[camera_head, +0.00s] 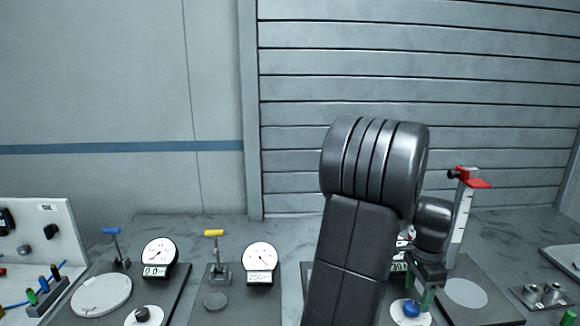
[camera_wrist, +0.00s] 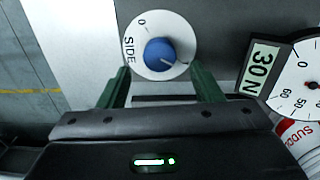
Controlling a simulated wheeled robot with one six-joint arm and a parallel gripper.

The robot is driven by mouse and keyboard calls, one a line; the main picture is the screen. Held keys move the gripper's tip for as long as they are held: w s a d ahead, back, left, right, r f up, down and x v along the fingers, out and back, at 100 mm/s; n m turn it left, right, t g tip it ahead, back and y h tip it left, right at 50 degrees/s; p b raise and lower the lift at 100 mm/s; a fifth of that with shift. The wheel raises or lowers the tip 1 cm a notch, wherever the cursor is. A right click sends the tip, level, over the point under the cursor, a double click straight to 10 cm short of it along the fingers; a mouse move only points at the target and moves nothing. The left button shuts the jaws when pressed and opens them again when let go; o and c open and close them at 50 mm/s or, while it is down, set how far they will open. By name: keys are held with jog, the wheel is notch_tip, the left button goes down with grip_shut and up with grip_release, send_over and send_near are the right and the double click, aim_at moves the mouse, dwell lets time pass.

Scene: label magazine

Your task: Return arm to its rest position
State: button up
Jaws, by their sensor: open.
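My arm (camera_head: 365,215) rises in the middle of the head view, bends at a thick dark joint and reaches down to the right. My gripper (camera_head: 422,292) hangs low over a station at the right. In the wrist view its two green fingers (camera_wrist: 161,82) are apart with nothing between them held. A blue knob (camera_wrist: 160,53) on a white dial marked SIDE lies just beyond the fingertips. The knob also shows in the head view (camera_head: 411,309) beside the gripper. I cannot tell whether the fingers touch it.
A tall white scale post with a red slider (camera_head: 470,184) stands close right of my gripper. A gauge (camera_wrist: 305,85) and a 30N display (camera_wrist: 259,69) are near it. Yellow-handled (camera_head: 214,234) and blue-handled (camera_head: 112,232) stations stand left. Space above the bench is free.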

aim_at(412, 305)
notch_tip(412, 305, down, 4)
jog(key=shift+r, duration=0.15)
jog(key=shift+r+n, duration=0.1)
jog(key=shift+n, duration=0.3)
jog(key=n, duration=0.4)
jog(key=shift+w, duration=0.1)
jog(key=n, duration=0.5)
jog(key=shift+a, duration=0.1)
jog(key=n, duration=0.6)
jog(key=shift+w+a, duration=0.1)
jog(key=n, duration=0.5)
jog(key=shift+a+b, duration=0.1)
jog(key=shift+b, duration=0.25)
